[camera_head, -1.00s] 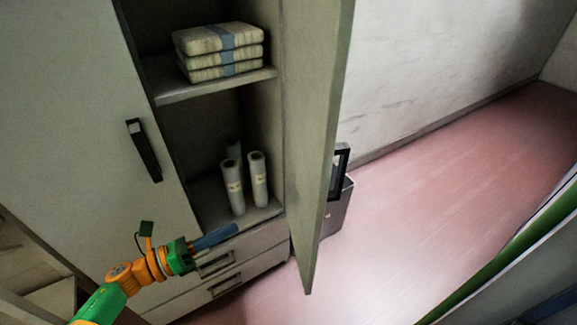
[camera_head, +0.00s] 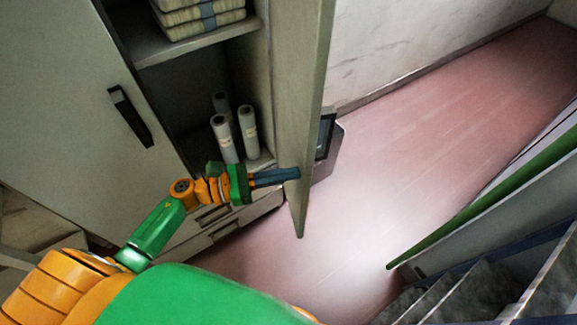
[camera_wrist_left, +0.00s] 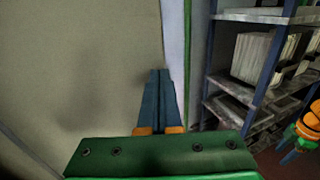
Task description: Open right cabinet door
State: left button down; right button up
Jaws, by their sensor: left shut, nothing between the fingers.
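The right cabinet door (camera_head: 296,110) stands swung wide open in the head view, seen nearly edge-on. Its dark handle (camera_head: 325,134) is on the far side, to the right. My left gripper (camera_head: 297,173) is shut and empty, with its blue fingertips at the door's inner face near the lower end; whether they touch it I cannot tell. In the left wrist view the shut fingers (camera_wrist_left: 160,76) point at the pale door panel (camera_wrist_left: 80,60), close to its edge. The left cabinet door (camera_head: 75,110) is closed, with a black handle (camera_head: 130,116). My right gripper is not in the head view.
Inside the open cabinet are several white rolls (camera_head: 235,130) and stacked bundles (camera_head: 200,18), with drawers (camera_head: 225,229) below. A grey bin (camera_head: 328,160) stands behind the door. Pink floor (camera_head: 430,140) is clear to the right. Shelving (camera_wrist_left: 250,75) shows in the wrist view.

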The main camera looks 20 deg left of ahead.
pick_arm(q)
jog(key=shift+d, duration=0.2)
jog(key=shift+w, duration=0.1)
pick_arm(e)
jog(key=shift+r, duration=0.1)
pick_arm(q)
jog(key=shift+f, duration=0.1)
